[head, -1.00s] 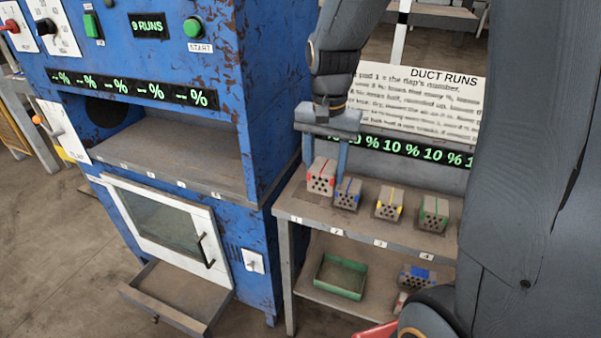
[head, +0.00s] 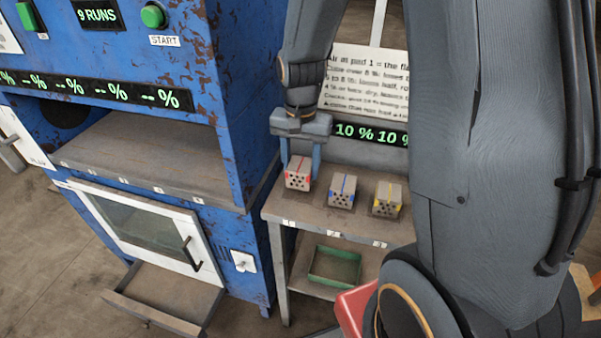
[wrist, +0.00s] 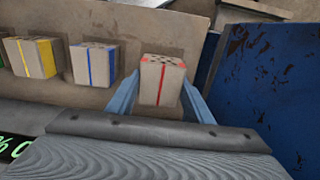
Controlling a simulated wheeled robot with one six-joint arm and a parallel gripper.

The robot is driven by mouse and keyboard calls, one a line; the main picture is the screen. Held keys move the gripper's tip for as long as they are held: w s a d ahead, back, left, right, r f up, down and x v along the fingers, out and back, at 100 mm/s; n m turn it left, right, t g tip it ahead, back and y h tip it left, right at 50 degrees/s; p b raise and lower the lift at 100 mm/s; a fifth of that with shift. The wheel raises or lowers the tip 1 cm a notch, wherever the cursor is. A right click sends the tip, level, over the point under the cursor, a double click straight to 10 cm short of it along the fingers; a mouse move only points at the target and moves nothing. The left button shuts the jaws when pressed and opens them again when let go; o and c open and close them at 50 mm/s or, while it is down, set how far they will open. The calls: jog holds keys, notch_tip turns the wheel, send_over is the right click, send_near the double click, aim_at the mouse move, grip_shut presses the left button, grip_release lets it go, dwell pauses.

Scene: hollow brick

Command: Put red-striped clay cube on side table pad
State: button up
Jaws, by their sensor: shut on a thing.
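The red-striped clay cube (head: 297,174) is a grey-brown block with holes in its front face and red marks. It is between the fingers of my gripper (head: 301,168), at the left end of the side table (head: 330,220). In the wrist view the cube (wrist: 160,82) shows its red stripe between the two blue fingers of my gripper (wrist: 160,95). My gripper is shut on it. I cannot tell whether the cube touches the table top. The pad under it is hidden.
A blue-striped cube (head: 342,190) and a yellow-striped cube (head: 387,198) stand to the right in a row. The blue machine (head: 240,110) stands close on the left. A green tray (head: 335,265) sits on the lower shelf. An open drawer (head: 165,300) juts out below the machine.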

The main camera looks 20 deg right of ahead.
aim_at(301, 175)
jog(key=shift+f, duration=1.45)
jog(key=shift+f, duration=0.15)
jog(key=o, duration=1)
jog(key=shift+o, duration=0.2)
notch_tip(301, 175, up, 12)
jog(key=shift+b, duration=1.1)
jog(key=shift+s, duration=0.15)
jog(key=s+f+n+t, duration=0.1)
jog(key=s+f+n, duration=0.5)
jog(key=s, duration=0.3)
jog(key=shift+s+a+n, duration=0.2)
jog(key=shift+a+n, duration=0.05)
jog(key=shift+n, duration=0.35)
